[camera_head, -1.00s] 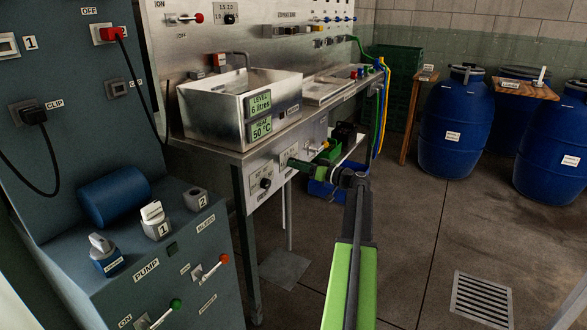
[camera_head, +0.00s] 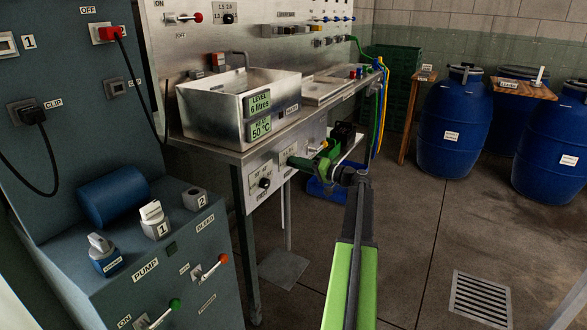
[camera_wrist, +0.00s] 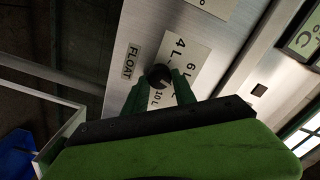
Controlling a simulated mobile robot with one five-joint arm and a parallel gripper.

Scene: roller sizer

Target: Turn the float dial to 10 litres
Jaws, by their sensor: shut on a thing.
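The float dial (camera_wrist: 158,75) is a round black knob beside a FLOAT label (camera_wrist: 130,61) in the wrist view. Its scale plate (camera_wrist: 190,58) reads 4 L and 6 L above, with 10 L below the knob. My gripper (camera_wrist: 160,78) has its green fingers on either side of the knob, shut on it. A pale mark shows low on the knob, but its exact setting is unclear. In the head view my gripper (camera_head: 294,162) reaches the panel under the bench and hides the dial. The level display (camera_head: 260,103) reads 6 litres.
Another black dial (camera_head: 265,183) sits left of my gripper on the same panel. The steel tank (camera_head: 215,110) stands on the bench above. A blue bin (camera_head: 322,190) is below my gripper.

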